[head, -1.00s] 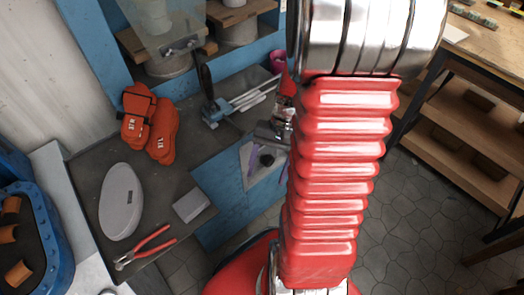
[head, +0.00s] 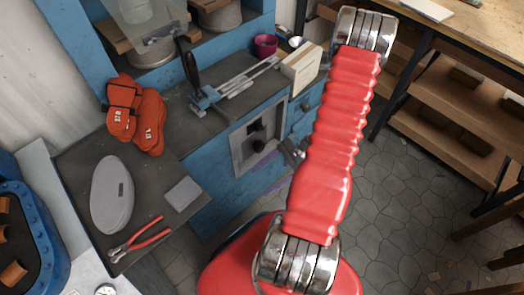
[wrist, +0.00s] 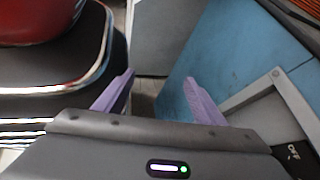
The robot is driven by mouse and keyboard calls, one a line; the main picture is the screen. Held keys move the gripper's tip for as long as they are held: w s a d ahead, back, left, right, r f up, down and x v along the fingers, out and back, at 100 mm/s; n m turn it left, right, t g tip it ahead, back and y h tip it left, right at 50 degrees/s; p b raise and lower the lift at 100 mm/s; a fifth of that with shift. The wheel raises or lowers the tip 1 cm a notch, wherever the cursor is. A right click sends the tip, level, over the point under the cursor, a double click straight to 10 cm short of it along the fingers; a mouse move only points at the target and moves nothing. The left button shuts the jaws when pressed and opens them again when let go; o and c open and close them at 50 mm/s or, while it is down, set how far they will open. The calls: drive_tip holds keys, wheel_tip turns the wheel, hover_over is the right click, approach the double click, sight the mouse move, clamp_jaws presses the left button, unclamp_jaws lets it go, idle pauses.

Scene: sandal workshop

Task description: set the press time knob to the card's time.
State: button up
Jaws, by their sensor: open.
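The control panel (head: 240,152) is a grey framed plate on the blue press front in the head view. It carries a black knob (head: 258,146) and another dark control above it; the pointer's setting is too small to read. A cream block (head: 302,68) with faint marks stands on the bench above; I cannot tell whether it is the time card. My gripper (wrist: 158,98) shows two purple fingers, apart and empty, in the wrist view. The panel's frame (wrist: 262,97) and a black plate reading OFF (wrist: 294,156) lie to their right. In the head view my arm partly hides the gripper.
Orange sandals (head: 122,105), a grey sole-shaped pad (head: 112,195), a small grey block (head: 183,194) and red-handled pliers (head: 140,240) lie on the dark bench. Wooden shelves (head: 440,125) are at right.

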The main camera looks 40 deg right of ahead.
wheel_tip(320, 180, down, 9)
drive_tip(key=w+d+m+t, duration=0.1)
drive_tip(key=d+m+t, duration=0.1)
drive_tip(key=m+t, duration=0.5)
drive_tip(key=m+t+h, duration=0.7)
drive_tip(key=m+h, duration=0.2)
drive_tip(key=h, duration=0.2)
approach(261, 149)
drive_tip(key=s, duration=0.5)
drive_tip(key=shift+w+d+f, duration=0.15)
drive_tip(key=shift+f, duration=0.05)
drive_tip(key=shift+w+a, duration=0.2)
drive_tip(key=shift+w, duration=6.7)
drive_tip(key=shift+c, duration=0.3)
